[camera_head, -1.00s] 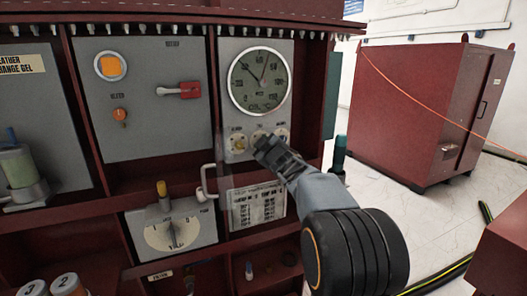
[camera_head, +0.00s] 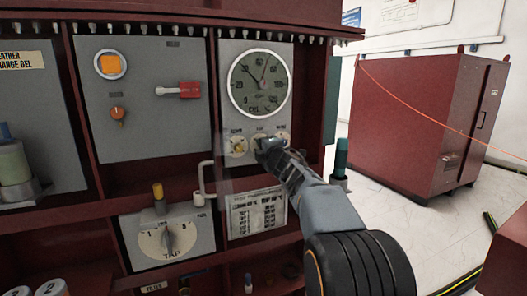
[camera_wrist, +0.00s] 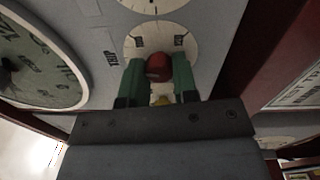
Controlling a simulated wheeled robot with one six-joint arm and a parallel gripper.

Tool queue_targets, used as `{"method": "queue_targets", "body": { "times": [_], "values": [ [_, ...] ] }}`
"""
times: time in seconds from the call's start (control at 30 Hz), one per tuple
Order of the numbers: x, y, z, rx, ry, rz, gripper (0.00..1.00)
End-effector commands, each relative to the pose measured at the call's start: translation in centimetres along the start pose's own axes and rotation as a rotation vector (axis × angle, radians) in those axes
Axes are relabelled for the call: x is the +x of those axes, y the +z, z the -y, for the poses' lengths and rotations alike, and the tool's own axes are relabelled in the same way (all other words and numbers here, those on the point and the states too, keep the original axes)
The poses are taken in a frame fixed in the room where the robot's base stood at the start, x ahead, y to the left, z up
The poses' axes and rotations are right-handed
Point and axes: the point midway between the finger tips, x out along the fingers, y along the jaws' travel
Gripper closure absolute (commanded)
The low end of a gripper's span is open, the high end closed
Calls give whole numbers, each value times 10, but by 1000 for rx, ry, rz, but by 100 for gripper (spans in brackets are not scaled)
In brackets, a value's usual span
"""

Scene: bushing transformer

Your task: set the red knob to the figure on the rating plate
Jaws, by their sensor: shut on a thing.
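The red knob (camera_wrist: 158,67) sits on a small white dial (camera_wrist: 135,48) marked TRIP, in the wrist view. My gripper (camera_wrist: 159,80) is shut on it, with one green finger on each side. In the head view my gripper (camera_head: 263,148) covers the middle of a row of small dials below the large round gauge (camera_head: 259,83), and the red knob is hidden there. A white plate with printed rows (camera_head: 257,212), which looks like the rating plate, is below the dials. Its figures are too small to read, and I cannot tell the knob's exact setting.
A small dial with a yellowish knob (camera_head: 237,147) is just left of my gripper, and another dial (camera_head: 285,138) is at its right. A bent white handle (camera_head: 203,185) and a TAP dial (camera_head: 167,241) are lower left.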

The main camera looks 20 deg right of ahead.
Motion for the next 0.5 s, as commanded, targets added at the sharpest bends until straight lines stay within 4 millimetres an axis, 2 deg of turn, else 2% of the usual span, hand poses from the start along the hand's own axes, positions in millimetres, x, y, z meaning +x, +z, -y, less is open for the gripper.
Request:
{"method": "queue_targets", "body": {
  "times": [0.23,0.5],
  "values": [
    [0,0,0,-126,1,-6,96],
    [0,0,0,-189,1,-8,96]
  ]
}}
